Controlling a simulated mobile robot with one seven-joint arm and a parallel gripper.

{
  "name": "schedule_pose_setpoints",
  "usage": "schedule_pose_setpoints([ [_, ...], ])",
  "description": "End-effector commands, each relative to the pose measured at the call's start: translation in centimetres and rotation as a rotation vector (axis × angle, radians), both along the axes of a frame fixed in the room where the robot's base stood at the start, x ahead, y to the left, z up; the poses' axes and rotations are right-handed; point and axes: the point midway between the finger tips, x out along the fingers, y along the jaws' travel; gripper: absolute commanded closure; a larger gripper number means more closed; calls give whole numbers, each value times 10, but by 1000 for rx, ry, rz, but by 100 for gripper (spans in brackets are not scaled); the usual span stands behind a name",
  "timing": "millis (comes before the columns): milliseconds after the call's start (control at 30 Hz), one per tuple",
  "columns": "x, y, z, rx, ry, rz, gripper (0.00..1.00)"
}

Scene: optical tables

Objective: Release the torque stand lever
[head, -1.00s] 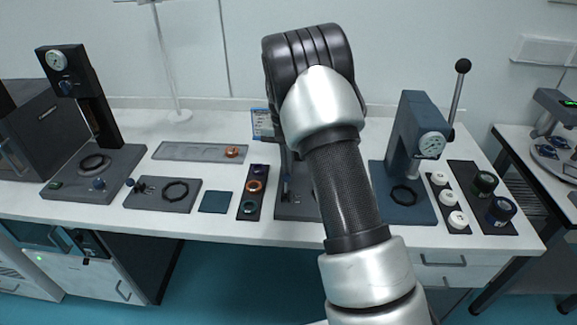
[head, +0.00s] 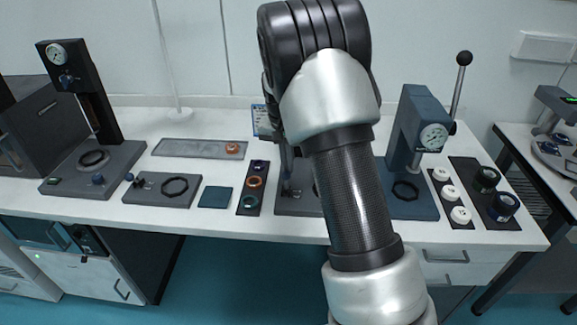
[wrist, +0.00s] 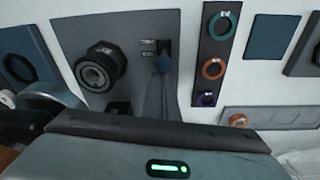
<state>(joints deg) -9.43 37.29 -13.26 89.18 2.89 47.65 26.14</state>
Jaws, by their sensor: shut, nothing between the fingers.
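The torque stand (head: 293,203) is in the middle of the bench in the head view, largely hidden behind my arm. In the wrist view its grey base plate (wrist: 75,32) carries a black hexagonal socket (wrist: 97,70) and a small black bracket (wrist: 163,45). The lever's dark blue knob (wrist: 162,64) is just below that bracket. My gripper (wrist: 160,82) is shut and empty, its fingertips right by the knob. Contact with the lever cannot be made out, and the lever's shaft is mostly hidden.
A strip of coloured rings (head: 253,183) lies left of the stand, with a blue pad (head: 215,197) beyond. A blue press (head: 412,140) with an upright handle stands to the right. A shallow tray (head: 185,148) lies behind. The front bench edge is close.

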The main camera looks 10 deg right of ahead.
Motion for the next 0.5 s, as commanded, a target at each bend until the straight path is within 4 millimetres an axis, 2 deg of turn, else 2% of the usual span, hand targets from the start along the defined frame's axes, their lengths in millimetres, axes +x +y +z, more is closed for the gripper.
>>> schedule_pose_setpoints([
  [67, -5, 3, -3, 0, -6, 3, 100],
  [200, -16, 7, -3, -44, -140, 6, 100],
  [267, -14, 5, 4, -49, -150, 2, 100],
  [500, -14, 4, 5, -48, -148, 0, 100],
])
